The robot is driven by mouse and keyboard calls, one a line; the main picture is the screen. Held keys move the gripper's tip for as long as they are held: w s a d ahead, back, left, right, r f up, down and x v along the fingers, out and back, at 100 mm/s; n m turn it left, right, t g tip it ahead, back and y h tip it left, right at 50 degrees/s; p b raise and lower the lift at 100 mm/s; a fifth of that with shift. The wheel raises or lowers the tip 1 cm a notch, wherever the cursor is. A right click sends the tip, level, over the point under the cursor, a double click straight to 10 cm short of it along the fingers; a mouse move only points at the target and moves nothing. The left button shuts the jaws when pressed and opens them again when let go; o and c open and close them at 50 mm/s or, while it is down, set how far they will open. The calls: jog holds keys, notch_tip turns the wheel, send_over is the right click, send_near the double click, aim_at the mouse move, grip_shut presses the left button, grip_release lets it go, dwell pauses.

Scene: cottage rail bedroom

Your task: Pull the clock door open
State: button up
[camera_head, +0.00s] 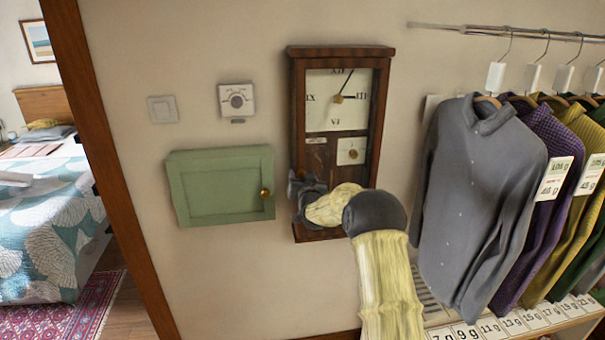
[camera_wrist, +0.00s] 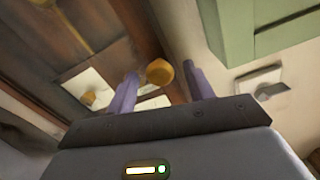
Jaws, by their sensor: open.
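The wooden wall clock (camera_head: 298,110) hangs in the middle of the head view, with a pale dial and a smaller dial below. Its door looks shut. My gripper (camera_head: 298,188) is at the lower left of the clock front and hides part of it. In the wrist view the open fingers of my gripper (camera_wrist: 163,88) are spread, one on each side of a round brass knob (camera_wrist: 160,72) by the clock's wooden edge (camera_wrist: 140,28). I cannot tell whether the fingers touch the knob. The knob is hidden in the head view.
A green wall cabinet (camera_head: 222,190) with a brass knob is close left of the clock; it also shows in the wrist view (camera_wrist: 235,35). A thermostat (camera_head: 237,99) and a light switch (camera_head: 162,109) are above it. Shirts (camera_head: 478,190) hang from a rail at the right, near my arm.

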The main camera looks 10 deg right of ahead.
jog(key=shift+w, duration=0.25)
grip_shut()
jog(key=shift+s, duration=0.1)
